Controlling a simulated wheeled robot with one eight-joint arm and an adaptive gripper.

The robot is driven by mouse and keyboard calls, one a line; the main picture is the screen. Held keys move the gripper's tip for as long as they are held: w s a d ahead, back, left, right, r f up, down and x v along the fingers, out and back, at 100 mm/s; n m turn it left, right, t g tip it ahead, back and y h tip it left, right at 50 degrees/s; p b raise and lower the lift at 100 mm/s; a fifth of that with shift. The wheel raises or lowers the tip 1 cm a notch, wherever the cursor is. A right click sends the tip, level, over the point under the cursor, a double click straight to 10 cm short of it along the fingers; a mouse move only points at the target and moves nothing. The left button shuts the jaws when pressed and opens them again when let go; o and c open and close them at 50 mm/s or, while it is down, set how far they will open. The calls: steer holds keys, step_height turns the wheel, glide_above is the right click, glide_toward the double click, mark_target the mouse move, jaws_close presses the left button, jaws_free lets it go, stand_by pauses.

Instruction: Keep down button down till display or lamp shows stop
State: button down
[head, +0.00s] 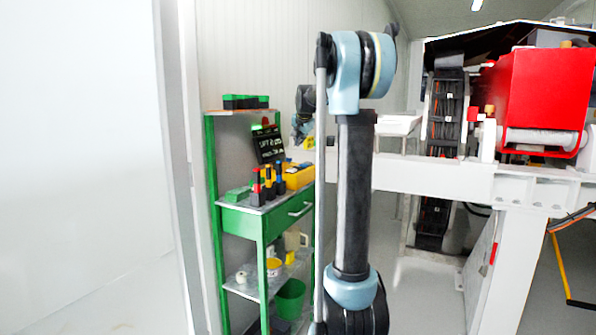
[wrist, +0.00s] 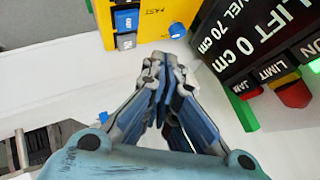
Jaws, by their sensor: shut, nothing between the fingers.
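I cannot read which button is down. The black display (wrist: 245,40) at upper right reads LIFT 0 cm and LEVEL 70 cm; it also shows in the head view (head: 268,145).
A white beam (head: 440,178) and red pump machine (head: 545,95) stand at right. A pale wall (head: 80,160) is at left.

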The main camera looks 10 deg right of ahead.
mark_target(300, 167)
steer(key=shift+f, duration=3.9)
steer(key=shift+f, duration=0.9)
steer(key=shift+r, duration=0.2)
stand_by(1.9)
steer(key=shift+r, duration=0.75)
steer(key=shift+r, duration=0.15)
